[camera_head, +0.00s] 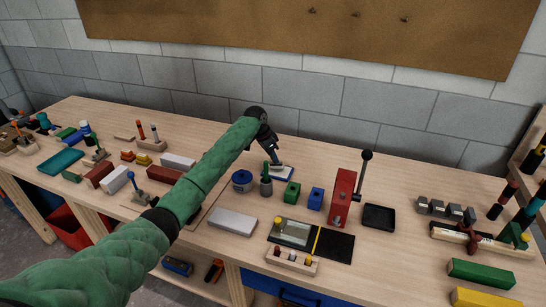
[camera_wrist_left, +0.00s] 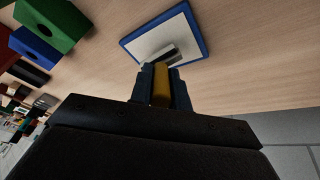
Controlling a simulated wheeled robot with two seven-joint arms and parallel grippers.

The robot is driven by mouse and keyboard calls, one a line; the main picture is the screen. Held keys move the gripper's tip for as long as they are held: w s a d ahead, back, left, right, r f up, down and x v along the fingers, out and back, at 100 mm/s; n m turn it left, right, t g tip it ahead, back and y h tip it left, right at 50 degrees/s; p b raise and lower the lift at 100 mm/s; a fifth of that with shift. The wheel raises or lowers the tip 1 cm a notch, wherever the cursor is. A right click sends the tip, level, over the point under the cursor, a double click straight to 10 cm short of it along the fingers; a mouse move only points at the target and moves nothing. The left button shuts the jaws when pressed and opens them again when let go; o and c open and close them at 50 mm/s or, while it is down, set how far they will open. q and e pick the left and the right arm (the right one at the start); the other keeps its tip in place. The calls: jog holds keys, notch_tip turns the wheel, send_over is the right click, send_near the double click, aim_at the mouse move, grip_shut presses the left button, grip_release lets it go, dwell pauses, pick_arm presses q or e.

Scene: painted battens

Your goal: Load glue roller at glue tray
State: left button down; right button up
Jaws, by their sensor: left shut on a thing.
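The glue tray (camera_head: 286,179) is a shallow white tray with a blue rim on the bench, behind the green and blue blocks. It also shows at the top of the left wrist view (camera_wrist_left: 204,32). My left gripper (camera_head: 270,147) reaches over the bench to the tray and points down at it. Its fingers are shut on the yellow handle of the glue roller (camera_wrist_left: 160,86). The roller's pale head lies over the white middle of the tray; I cannot tell whether it touches. My right gripper is not in view.
A red lever press (camera_head: 342,196) stands to the right. The grey wall is close behind.

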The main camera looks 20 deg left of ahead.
pick_arm(q)
jog(key=shift+r+p, duration=2.3)
jog(key=shift+r, duration=1.1)
